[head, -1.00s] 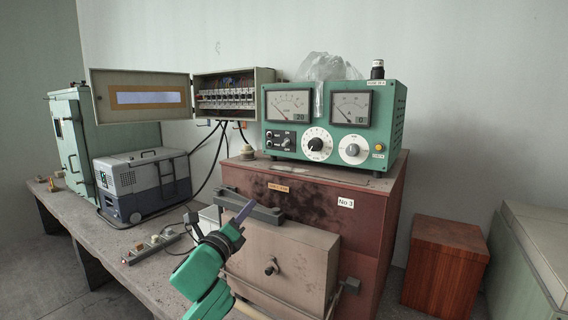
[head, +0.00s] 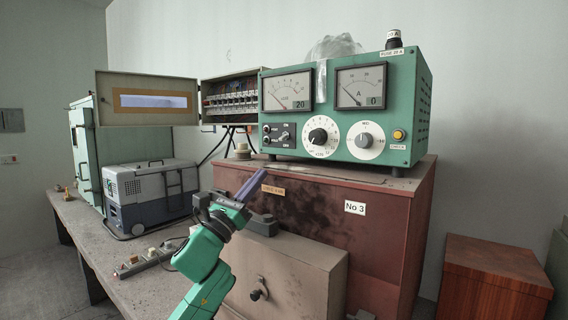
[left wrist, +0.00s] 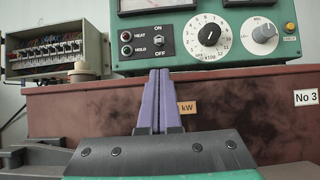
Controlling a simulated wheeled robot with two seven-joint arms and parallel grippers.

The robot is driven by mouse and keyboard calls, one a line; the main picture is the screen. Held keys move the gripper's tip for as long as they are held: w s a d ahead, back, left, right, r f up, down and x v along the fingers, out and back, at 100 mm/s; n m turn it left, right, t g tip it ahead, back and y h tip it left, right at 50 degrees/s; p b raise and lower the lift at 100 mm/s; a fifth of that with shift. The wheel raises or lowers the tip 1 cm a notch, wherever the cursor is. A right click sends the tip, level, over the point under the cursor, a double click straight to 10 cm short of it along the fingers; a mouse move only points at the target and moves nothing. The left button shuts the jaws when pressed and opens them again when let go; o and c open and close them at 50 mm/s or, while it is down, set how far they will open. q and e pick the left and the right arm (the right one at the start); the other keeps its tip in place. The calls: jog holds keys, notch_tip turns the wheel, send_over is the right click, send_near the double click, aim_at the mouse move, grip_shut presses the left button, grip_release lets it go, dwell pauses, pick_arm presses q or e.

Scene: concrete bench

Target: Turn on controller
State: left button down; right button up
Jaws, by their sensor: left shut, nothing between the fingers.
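The green controller (head: 390,100) stands on a dark red cabinet in the head view. Its front has two analog meters, a black-centred dial (head: 318,136), a grey-white knob (head: 366,139) and a yellow button. An ON/OFF toggle switch (head: 283,136) sits at its lower left, and in the left wrist view the switch (left wrist: 163,39) is beside the HEAT and HOLD buttons (left wrist: 126,43). My left gripper (head: 255,181) is shut and empty, its purple fingers below and in front of the controller. In the left wrist view its fingertips (left wrist: 159,72) are just below the switch, apart from the panel. My right gripper is not in view.
The red cabinet (head: 390,192) carries a "No 3" label. A beige box (head: 300,268) with a knob stands before it. An open breaker box (head: 232,98) is left of the controller. A grey-blue cooler (head: 150,192) and a power strip (head: 150,260) are on the bench.

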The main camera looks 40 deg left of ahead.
aim_at(283, 138)
pick_arm(q)
jog(key=shift+w, duration=0.1)
jog(key=shift+s+r, duration=0.2)
jog(key=shift+s, duration=0.05)
jog(key=p+x, duration=0.6)
jog(key=x, duration=0.3)
jog(key=shift+w+r, duration=0.1)
jog(key=shift+r, duration=0.15)
jog(key=shift+w+p, duration=0.3)
jog(key=shift+w, duration=0.05)
